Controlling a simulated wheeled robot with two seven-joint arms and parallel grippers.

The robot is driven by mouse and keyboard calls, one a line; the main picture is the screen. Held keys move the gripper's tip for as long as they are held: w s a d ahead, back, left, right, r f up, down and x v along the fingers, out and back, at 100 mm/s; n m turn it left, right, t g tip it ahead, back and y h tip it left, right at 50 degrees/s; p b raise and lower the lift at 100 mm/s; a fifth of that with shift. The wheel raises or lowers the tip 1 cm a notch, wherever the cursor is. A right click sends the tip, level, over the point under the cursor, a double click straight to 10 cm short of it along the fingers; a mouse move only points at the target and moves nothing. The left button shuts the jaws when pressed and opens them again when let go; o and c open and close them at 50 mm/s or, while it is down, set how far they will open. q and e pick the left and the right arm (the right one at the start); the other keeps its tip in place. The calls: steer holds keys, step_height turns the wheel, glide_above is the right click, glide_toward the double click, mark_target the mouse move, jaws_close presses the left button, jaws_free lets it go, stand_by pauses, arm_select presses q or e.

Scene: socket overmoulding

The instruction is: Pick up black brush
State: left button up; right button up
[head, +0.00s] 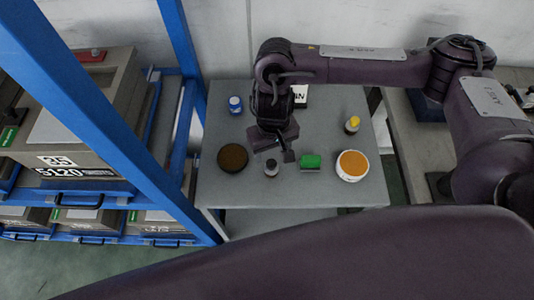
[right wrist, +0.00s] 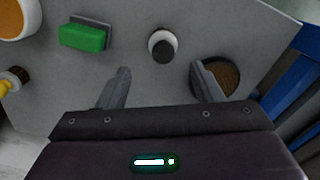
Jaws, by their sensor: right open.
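A round dark disc with a brown, rough top and black rim (head: 232,157) lies on the left of the grey table; it may be the black brush, but I cannot tell surely. It also shows in the right wrist view (right wrist: 228,78), partly hidden behind one finger. My right gripper (head: 275,150) is over the table, open and empty, right of the disc. In the right wrist view its fingers (right wrist: 161,72) are spread, with bare table between them. A small white jar with a dark top (head: 271,169) stands just beyond the fingers in the right wrist view (right wrist: 163,46). My left gripper is not in view.
On the grey table (head: 325,192) are a green block with a grey back (head: 310,162), a white tub with orange top (head: 352,166), a yellow-capped bottle (head: 352,125) and a blue-capped jar (head: 235,105). A blue rack (head: 186,50) stands left.

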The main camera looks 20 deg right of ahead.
mark_target(272, 164)
steer(key=f, duration=0.2)
steer(key=s+f+b, duration=0.1)
steer(key=f, duration=0.1)
steer(key=shift+a+f, duration=0.15)
steer(key=shift+f, duration=0.05)
step_height(272, 164, down, 2)
steer(key=shift+f+b, duration=0.1)
steer(key=shift+b, duration=0.2)
steer(key=shift+w+f, duration=0.1)
steer(key=shift+f, duration=0.15)
steer(key=c, duration=1.1)
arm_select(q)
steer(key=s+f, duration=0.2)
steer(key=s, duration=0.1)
